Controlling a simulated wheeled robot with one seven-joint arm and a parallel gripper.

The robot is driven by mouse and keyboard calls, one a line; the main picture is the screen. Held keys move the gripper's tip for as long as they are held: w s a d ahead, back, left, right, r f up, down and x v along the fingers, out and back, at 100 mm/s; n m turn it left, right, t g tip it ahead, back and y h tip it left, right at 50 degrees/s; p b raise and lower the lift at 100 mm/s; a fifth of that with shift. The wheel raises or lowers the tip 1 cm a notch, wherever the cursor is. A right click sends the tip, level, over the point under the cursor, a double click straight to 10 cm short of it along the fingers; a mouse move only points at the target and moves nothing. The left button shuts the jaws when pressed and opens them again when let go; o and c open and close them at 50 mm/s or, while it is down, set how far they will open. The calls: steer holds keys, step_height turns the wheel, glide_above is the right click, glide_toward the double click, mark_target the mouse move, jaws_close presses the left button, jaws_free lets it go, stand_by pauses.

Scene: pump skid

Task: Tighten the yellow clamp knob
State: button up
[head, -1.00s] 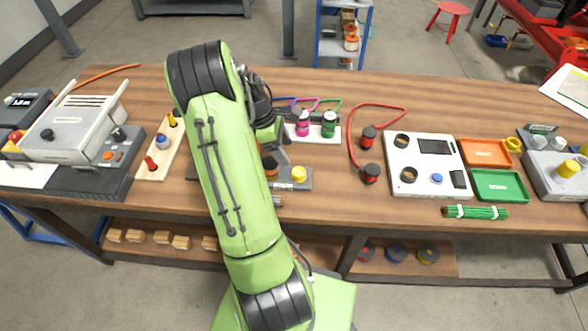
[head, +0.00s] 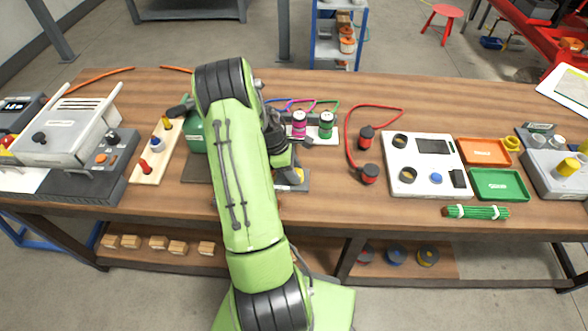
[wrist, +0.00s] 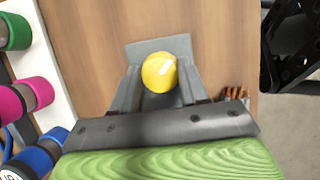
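The yellow clamp knob (wrist: 160,72) is a round, glossy knob on a grey plate (wrist: 172,46). In the head view, the knob (head: 299,175) is partly hidden by my gripper (head: 291,178). In the wrist view, my gripper (wrist: 160,82) is open, with one finger on each side of the knob. Whether either finger touches the knob cannot be told.
Pink (head: 299,124) and green (head: 326,125) cylinders stand behind the knob. Red-and-black connectors (head: 366,138) and a white panel (head: 425,183) are to the right. A green body (head: 195,138) and a wooden peg board (head: 158,155) are to the left.

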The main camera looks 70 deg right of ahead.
steer(key=c, duration=0.3)
steer(key=m+y, duration=0.1)
steer(key=m, duration=0.2)
steer(key=shift+d+m+p, duration=0.15)
steer(key=shift+m+p, duration=0.2)
steer(key=shift+m, duration=0.05)
steer(key=m+y, duration=0.2)
steer(key=m, duration=0.2)
steer(key=shift+d+m, duration=0.15)
steer(key=shift+m, duration=0.15)
steer(key=m+t, duration=0.1)
steer(key=m, duration=0.1)
steer(key=m+y+b, duration=0.1)
steer(key=m, duration=0.2)
steer(key=shift+s+d+t+y, duration=0.1)
steer(key=shift+s+t+y, duration=0.05)
steer(key=shift+t+y, duration=0.2)
steer(key=shift+m+t+y, duration=0.25)
steer(key=shift+m+t, duration=0.5)
steer(key=shift+m, duration=1.55)
steer(key=o, duration=1)
